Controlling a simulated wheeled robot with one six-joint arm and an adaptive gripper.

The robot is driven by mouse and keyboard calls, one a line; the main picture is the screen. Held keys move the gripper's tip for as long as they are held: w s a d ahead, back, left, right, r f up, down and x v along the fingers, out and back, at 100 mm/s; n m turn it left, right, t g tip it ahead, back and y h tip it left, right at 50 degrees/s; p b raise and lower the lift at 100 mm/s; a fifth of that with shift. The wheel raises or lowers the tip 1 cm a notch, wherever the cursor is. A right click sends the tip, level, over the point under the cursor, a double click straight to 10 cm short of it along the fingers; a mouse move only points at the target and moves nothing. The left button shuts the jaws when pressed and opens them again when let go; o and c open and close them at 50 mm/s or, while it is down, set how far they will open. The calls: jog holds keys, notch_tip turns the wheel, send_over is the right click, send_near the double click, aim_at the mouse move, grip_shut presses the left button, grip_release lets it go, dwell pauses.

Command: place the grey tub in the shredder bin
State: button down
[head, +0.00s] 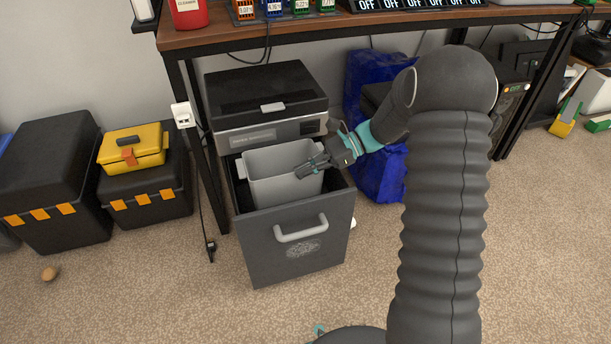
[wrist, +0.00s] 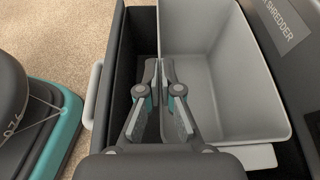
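The grey tub (head: 270,192) is in the pulled-out shredder bin (head: 290,245), upright as far as I can see, with its rim slightly above the bin's edge. Its open inside shows in the wrist view (wrist: 235,100). My gripper (head: 302,171) is at the tub's front wall near the right end. In the wrist view, my gripper's fingers (wrist: 159,66) straddle that wall, one on each side, close together and pinching it. The tub's bottom contact with the bin is hidden.
The shredder's black top (head: 265,88) stands behind the bin, under a wooden desk (head: 330,27). A desk leg is left of it. A blue bag (head: 378,182) is right. Black toolboxes (head: 150,195) and a yellow case (head: 133,147) stand left. The carpet in front is mostly clear.

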jog(key=shift+f, duration=0.9)
jog(key=shift+f, duration=0.6)
jog(key=c, duration=1.3)
grip_release()
jog(key=shift+r, duration=0.1)
